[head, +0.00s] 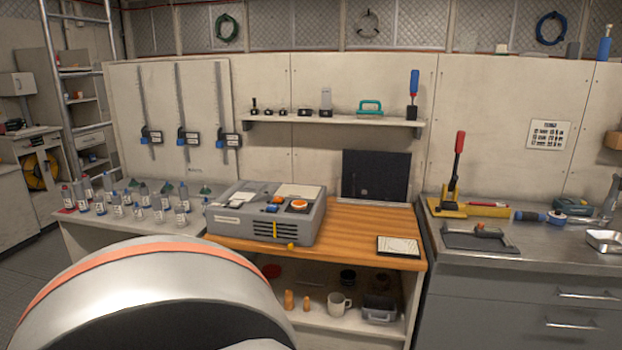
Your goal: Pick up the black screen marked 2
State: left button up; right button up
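A dark, near-black flat panel (376,176) stands upright against the wall at the back of the wooden bench top (350,228). I cannot read a 2 on it. A smaller flat frame with a black edge and a pale face (398,246) lies at the bench's front right corner; no number on it is legible. I cannot tell which of these is the screen marked 2. Neither of my grippers is in view.
A grey machine with orange buttons (268,213) fills the bench's left part. Bottles (158,215) crowd the left table. A yellow-based press with a red handle (457,180) stands on the right counter. A wall shelf (340,122) hangs above. A large silver rounded part covers the lower left.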

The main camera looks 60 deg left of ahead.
aim_at(367, 175)
jog(key=u, duration=1.55)
jog(key=i+l, duration=0.1)
jog(key=u, duration=0.05)
